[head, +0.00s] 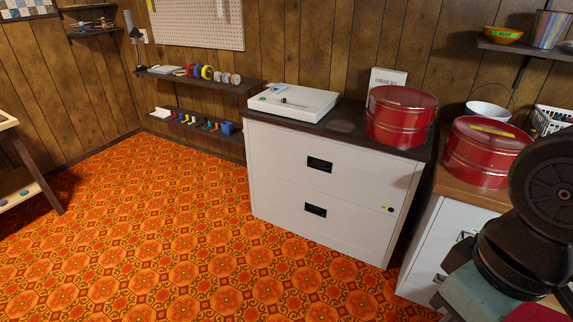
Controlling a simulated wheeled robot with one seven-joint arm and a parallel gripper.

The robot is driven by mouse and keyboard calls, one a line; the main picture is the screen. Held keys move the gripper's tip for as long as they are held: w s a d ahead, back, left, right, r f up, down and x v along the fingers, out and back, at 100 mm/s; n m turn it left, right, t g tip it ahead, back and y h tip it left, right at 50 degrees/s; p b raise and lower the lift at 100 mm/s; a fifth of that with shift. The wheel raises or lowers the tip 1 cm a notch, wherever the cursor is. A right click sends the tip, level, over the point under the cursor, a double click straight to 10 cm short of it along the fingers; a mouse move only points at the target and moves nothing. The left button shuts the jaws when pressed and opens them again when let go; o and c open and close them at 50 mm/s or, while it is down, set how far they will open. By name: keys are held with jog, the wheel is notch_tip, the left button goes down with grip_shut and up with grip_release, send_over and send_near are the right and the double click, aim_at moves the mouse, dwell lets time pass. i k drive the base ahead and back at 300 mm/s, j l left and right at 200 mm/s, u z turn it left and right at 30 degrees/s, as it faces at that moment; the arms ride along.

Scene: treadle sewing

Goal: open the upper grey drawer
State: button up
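The pale grey cabinet (262,216) stands against the wood-panelled wall, with two wide drawers one above the other. The upper grey drawer (350,172) looks shut, its front flush with the cabinet. It has a dark recessed handle (319,164) near its middle. The lower drawer (290,222) also looks shut, with a similar dark handle (315,210). A round dark lock with a small yellow mark (388,209) is at its right side. Parts of my arm fill the lower right, in front of a second cabinet. My gripper's fingers do not show.
A white tray (270,106), a red round tin (402,116) and an "ORDERS" box (387,77) stand on the cabinet's dark top. Another red tin (487,152) stands on the wooden-topped cabinet at right. The orange patterned floor (190,230) before the drawers is clear.

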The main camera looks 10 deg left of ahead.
aim_at(376, 181)
jog(key=i+j, duration=0.2)
jog(key=j, duration=0.2)
jog(key=i+j, duration=0.25)
jog(key=j, duration=0.15)
jog(key=i+j, duration=0.2)
jog(key=j, duration=0.2)
jog(key=i+j, duration=0.1)
jog(key=i, duration=0.35)
jog(key=i+j, duration=0.1)
jog(key=i, duration=0.4)
